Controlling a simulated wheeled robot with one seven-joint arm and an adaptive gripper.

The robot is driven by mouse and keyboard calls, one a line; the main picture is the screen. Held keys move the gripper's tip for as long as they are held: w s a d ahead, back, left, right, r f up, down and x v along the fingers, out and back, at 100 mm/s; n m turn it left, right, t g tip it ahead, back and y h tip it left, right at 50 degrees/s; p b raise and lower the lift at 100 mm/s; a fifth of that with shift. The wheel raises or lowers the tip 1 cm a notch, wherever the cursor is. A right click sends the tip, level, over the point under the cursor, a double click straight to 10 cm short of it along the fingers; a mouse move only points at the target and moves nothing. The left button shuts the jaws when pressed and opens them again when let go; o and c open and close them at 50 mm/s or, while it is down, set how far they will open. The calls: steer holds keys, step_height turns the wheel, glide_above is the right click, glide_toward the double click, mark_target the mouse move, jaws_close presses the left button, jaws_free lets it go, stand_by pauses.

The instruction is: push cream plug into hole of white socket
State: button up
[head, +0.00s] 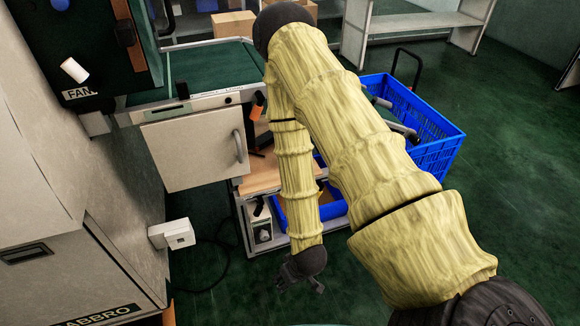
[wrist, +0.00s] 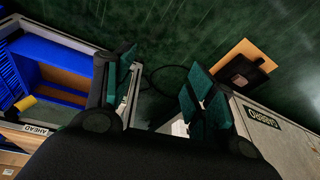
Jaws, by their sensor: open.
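The white socket (head: 170,233) is a pale box low on the side of the grey cabinet, left of my gripper in the head view. A paler block stands at its right part; I cannot tell whether this is the cream plug, which I cannot pick out for sure. My gripper (head: 301,282) hangs pointing down, well right of the socket and apart from it. In the wrist view my gripper (wrist: 165,72) is open, with nothing visible held between its green finger pads. A pale piece shows low between the fingers there, partly hidden.
A dark cable (head: 222,262) lies on the green floor between the socket and the bench. The grey cabinet (head: 75,270) stands at left, and a blue crate (head: 435,140) is behind my arm. The wrist view shows an orange-tan board (wrist: 242,62) at right.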

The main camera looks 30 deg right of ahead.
steer(key=w+d+f+t+b, duration=0.1)
steer(key=w+d+t+b, duration=0.35)
steer(key=w+b, duration=0.4)
steer(key=w+d+t+b, duration=0.3)
steer(key=w+d+b, duration=0.25)
steer(key=w, duration=0.65)
steer(key=w+d+r+t+h+b, duration=0.1)
steer(key=w+d+r+t+b, duration=0.1)
steer(key=w+d+b, duration=0.3)
steer(key=w+d+r+m+t+h+b, duration=0.1)
steer(key=w+d+b, duration=0.3)
steer(key=b, duration=0.4)
steer(key=w+d+r+t+h+b, duration=0.2)
steer(key=w+d+r+t+b, duration=0.1)
steer(key=w+d+t+b, duration=0.1)
steer(key=shift+w+d+r+m+b, duration=0.1)
steer(key=shift+w+d+m+b, duration=0.1)
steer(key=shift+w+d+b, duration=0.4)
steer(key=shift+w+d+m+b, duration=0.2)
steer(key=shift+w+d+b, duration=0.05)
steer(key=shift+d+b, duration=0.45)
steer(key=shift+w+d+r+b, duration=0.2)
steer(key=shift+w+b, duration=0.35)
steer(key=shift+w, duration=0.35)
steer(key=shift+w+d+r+b, duration=0.15)
steer(key=shift+w+d+b, duration=0.1)
steer(key=shift+w+b, duration=0.55)
steer(key=shift+w+d+r+b, duration=0.2)
steer(key=shift+w+b, duration=0.15)
steer(key=shift+w, duration=0.7)
